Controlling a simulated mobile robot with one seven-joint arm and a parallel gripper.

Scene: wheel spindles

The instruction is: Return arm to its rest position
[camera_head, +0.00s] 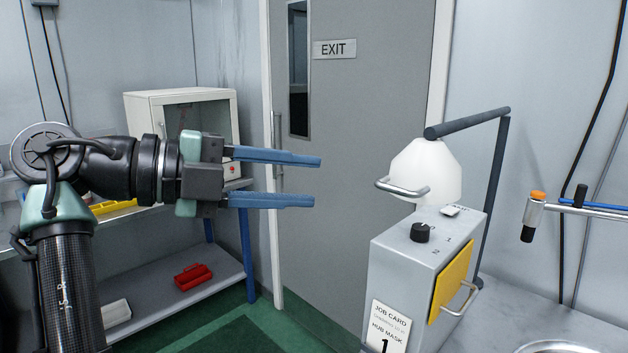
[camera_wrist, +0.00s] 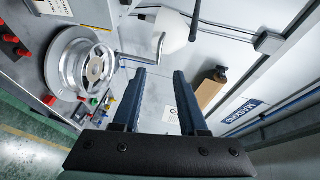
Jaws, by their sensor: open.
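My gripper (camera_head: 318,181) is in the left half of the head view, at the end of my raised arm. Its two blue fingers point right and are spread apart, with nothing between them. The fingertips are in the air, left of the white lamp head (camera_head: 424,170) and clear of it. In the wrist view my gripper (camera_wrist: 158,72) shows both fingers apart and empty, above a bench. The rest position itself is not marked in either view.
A grey control box (camera_head: 400,260) with a knob and yellow panel stands at right. A white cabinet (camera_head: 140,112) and shelf (camera_head: 150,300) stand behind my arm. A door (camera_head: 375,110) is at the back. A silver wheel (camera_wrist: 88,65) shows in the wrist view.

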